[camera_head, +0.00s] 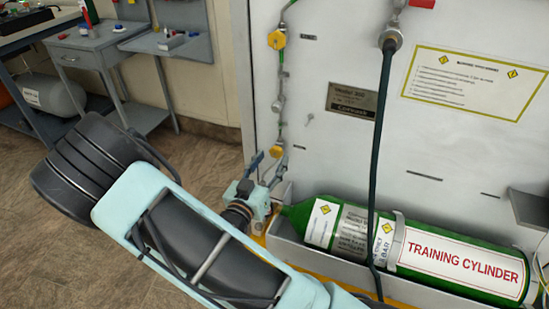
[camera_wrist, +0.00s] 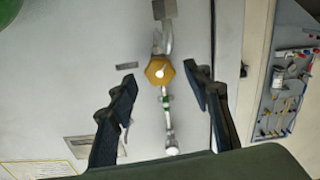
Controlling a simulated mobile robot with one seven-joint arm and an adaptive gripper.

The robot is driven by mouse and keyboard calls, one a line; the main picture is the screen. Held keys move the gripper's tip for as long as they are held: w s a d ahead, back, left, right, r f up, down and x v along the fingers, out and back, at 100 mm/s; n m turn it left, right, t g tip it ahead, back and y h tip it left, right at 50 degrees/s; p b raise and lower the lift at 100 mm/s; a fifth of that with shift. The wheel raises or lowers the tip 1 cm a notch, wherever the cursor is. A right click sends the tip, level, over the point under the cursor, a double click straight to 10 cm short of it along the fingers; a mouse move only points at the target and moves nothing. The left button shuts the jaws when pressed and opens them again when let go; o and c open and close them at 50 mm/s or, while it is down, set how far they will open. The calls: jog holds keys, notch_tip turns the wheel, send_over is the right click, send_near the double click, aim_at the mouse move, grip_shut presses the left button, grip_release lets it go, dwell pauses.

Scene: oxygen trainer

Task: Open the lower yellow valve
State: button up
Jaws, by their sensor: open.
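The lower yellow valve (camera_head: 277,151) is a small yellow knob on a thin vertical pipe, fixed to the pale cabinet wall. In the wrist view the yellow valve (camera_wrist: 160,70) has a hexagonal outline and a pale centre. My gripper (camera_head: 267,166) is just below and in front of it, pointing toward the panel. In the wrist view my gripper (camera_wrist: 160,76) has its two dark fingers apart, one on each side of the valve. Nothing is held. The valve appears beyond the fingertips, with no clear contact. The upper yellow valve (camera_head: 277,39) is higher on the same pipe.
A green training cylinder (camera_head: 450,262) lies in a pale tray to the right of my gripper. A dark hose (camera_head: 379,150) hangs in front of the panel. A grey tool table (camera_head: 90,40) stands at the left, with bare floor before it.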

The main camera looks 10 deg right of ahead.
aim_at(276, 152)
jog(key=shift+x, duration=1.25)
jog(key=c, duration=1.1)
